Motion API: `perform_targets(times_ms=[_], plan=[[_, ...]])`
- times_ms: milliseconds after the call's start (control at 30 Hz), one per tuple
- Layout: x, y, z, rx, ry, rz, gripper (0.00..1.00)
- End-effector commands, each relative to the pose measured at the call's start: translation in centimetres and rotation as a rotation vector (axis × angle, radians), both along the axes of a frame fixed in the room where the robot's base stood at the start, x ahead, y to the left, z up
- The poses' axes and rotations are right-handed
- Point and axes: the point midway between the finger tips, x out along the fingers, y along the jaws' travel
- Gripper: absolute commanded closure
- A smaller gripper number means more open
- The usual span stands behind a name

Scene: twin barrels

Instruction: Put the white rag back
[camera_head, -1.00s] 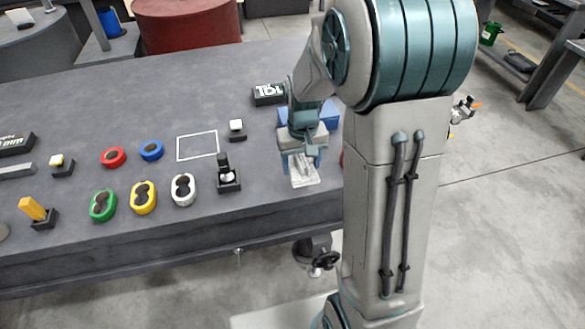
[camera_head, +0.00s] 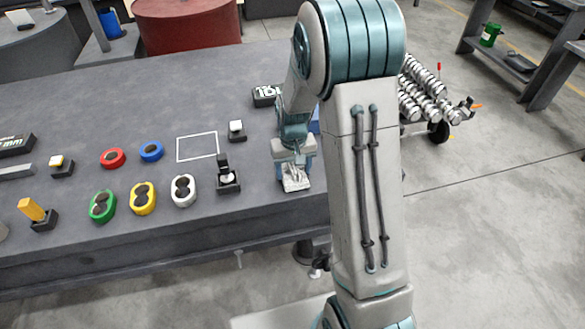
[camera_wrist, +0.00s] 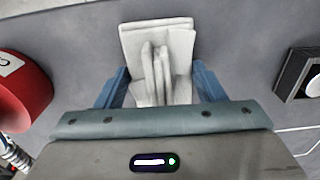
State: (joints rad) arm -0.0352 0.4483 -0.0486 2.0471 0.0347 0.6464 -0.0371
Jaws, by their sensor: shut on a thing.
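The white rag (camera_head: 295,182) is pinched in my gripper (camera_head: 293,164), near the front edge of the dark grey table in the head view. In the wrist view the folded rag (camera_wrist: 180,48) sticks out between the two blue fingers of my gripper (camera_wrist: 160,85), with a raised pinched fold in its middle. My gripper is shut on it. I cannot tell whether the rag's underside touches the table. A white square outline (camera_head: 197,146) is marked on the table, left of my gripper and farther back.
A black holder with an upright part (camera_head: 228,180) stands just left of my gripper. Green (camera_head: 103,206), yellow (camera_head: 143,198) and white (camera_head: 183,190) oval pieces lie farther left. A red round object (camera_wrist: 22,92) is at the left in the wrist view.

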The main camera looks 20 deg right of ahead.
Motion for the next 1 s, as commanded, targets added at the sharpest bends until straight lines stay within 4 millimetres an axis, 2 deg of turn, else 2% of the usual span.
perform_targets(times_ms=[100,133,200,467,600,667,1000], plan=[[0.0,0.0,-0.5,0.000,0.000,0.000,0.58],[0.0,0.0,-0.4,0.000,0.000,0.000,0.29],[0.0,0.0,-0.3,0.000,0.001,0.000,0.15],[0.0,0.0,-0.3,0.000,0.000,0.000,0.15],[0.0,0.0,0.6,0.000,-0.002,0.000,0.15],[0.1,0.0,1.6,0.000,-0.003,0.000,0.15],[0.1,0.0,8.9,0.000,-0.005,-0.001,0.15]])
